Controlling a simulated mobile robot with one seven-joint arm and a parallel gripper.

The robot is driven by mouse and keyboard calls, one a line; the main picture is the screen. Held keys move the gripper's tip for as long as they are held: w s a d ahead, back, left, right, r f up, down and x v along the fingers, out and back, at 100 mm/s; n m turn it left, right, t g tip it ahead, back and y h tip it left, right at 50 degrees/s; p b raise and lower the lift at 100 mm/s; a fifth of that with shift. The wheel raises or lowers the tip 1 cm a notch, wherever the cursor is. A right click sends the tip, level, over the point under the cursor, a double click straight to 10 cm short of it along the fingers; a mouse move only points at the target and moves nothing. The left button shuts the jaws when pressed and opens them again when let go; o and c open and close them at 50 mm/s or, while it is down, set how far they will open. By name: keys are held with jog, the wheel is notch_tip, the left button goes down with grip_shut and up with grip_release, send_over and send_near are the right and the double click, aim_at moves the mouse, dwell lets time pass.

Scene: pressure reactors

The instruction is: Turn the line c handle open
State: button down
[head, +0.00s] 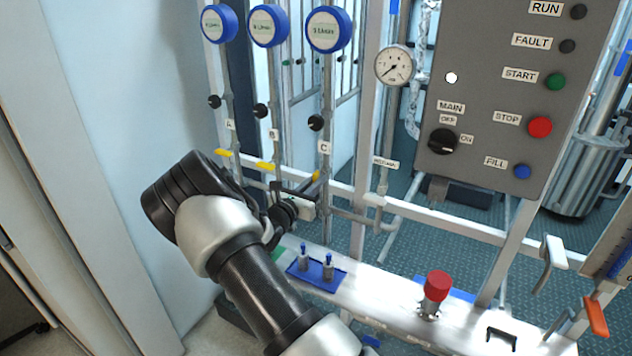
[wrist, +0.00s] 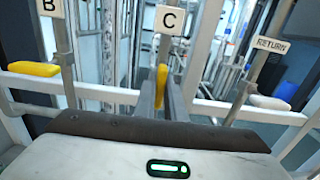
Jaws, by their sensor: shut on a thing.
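The line C handle (head: 317,176) is a small yellow lever on the pipe under the C label (head: 324,148). In the wrist view the yellow handle (wrist: 161,84) stands narrow and upright in the picture, between my two grey fingers. My gripper (head: 309,184) is shut on it; the fingers (wrist: 162,98) hide part of the handle and the valve body. The C label also shows in the wrist view (wrist: 170,19), just above the handle.
Yellow handles of line A (head: 223,153) and line B (head: 265,165) lie crosswise to the left. The line B handle also shows in the wrist view (wrist: 34,69). The RETURN pipe's pale handle (head: 374,199) is to the right. A white rail (wrist: 95,92) runs behind.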

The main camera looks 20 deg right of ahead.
jog(key=shift+f, duration=0.1)
jog(key=c, duration=1.8)
grip_release()
jog(key=v, duration=1.7)
jog(key=shift+s+a, duration=0.2)
